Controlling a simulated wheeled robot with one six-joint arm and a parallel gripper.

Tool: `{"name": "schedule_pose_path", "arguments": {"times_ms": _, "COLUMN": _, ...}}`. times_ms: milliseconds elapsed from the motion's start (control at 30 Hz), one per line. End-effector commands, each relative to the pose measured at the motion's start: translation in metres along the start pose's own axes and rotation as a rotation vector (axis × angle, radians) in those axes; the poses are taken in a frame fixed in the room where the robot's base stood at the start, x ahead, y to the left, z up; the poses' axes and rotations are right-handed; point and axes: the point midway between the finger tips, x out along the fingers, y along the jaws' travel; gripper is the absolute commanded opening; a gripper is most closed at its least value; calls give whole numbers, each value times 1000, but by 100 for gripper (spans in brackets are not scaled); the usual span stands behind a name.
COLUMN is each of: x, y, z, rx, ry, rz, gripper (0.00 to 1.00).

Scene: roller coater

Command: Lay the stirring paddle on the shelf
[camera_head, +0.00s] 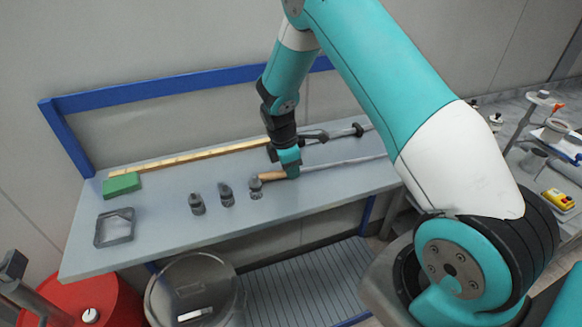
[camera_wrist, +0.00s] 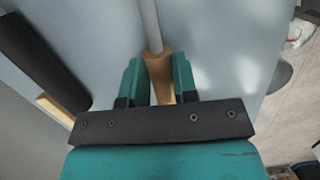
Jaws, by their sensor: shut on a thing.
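The stirring paddle shows as a wooden handle (camera_head: 271,176) with a thin grey shaft (camera_head: 345,161) running right along the grey shelf top (camera_head: 160,235). My gripper (camera_head: 289,170) is down at the shelf top, shut on the handle near where the shaft begins. In the wrist view the tan handle (camera_wrist: 160,78) sits between the two teal fingers, and the grey shaft (camera_wrist: 150,25) runs away upward. The paddle lies on or very close to the surface; I cannot tell whether it touches. Its far end is hidden behind my arm.
Several dark knobbed pieces (camera_head: 226,195) stand just left of the handle. A green block (camera_head: 122,185), a square grey frame (camera_head: 114,228) and a long wooden strip (camera_head: 195,157) lie further left and behind. A slatted rack (camera_head: 310,285), lidded pot (camera_head: 195,290) and red drum (camera_head: 85,300) are below.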

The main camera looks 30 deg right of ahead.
Motion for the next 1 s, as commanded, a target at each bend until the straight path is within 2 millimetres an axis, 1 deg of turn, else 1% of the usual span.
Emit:
{"name": "schedule_pose_path", "arguments": {"times_ms": 133, "x": 4, "y": 0, "z": -1, "rx": 0, "ry": 0, "rz": 1, "gripper": 0}}
{"name": "schedule_pose_path", "arguments": {"times_ms": 167, "x": 3, "y": 0, "z": 0, "rx": 0, "ry": 0, "rz": 1, "gripper": 34}}
{"name": "schedule_pose_path", "arguments": {"times_ms": 200, "x": 2, "y": 0, "z": 0, "rx": 1, "ry": 0, "rz": 1, "gripper": 43}}
{"name": "schedule_pose_path", "arguments": {"times_ms": 267, "x": 3, "y": 0, "z": 0, "rx": 0, "ry": 0, "rz": 1, "gripper": 57}}
{"name": "schedule_pose_path", "arguments": {"times_ms": 533, "x": 2, "y": 0, "z": -1, "rx": 0, "ry": 0, "rz": 0, "gripper": 57}}
{"name": "schedule_pose_path", "arguments": {"times_ms": 667, "x": -6, "y": 1, "z": -1, "rx": 0, "ry": 1, "rz": 4, "gripper": 57}}
{"name": "schedule_pose_path", "arguments": {"times_ms": 767, "x": -20, "y": 1, "z": -1, "rx": 1, "ry": 1, "rz": 6, "gripper": 57}}
{"name": "schedule_pose_path", "arguments": {"times_ms": 867, "x": -43, "y": 2, "z": -2, "rx": 1, "ry": 2, "rz": 8, "gripper": 57}}
{"name": "schedule_pose_path", "arguments": {"times_ms": 1000, "x": -80, "y": 1, "z": -2, "rx": 1, "ry": 3, "rz": 8, "gripper": 57}}
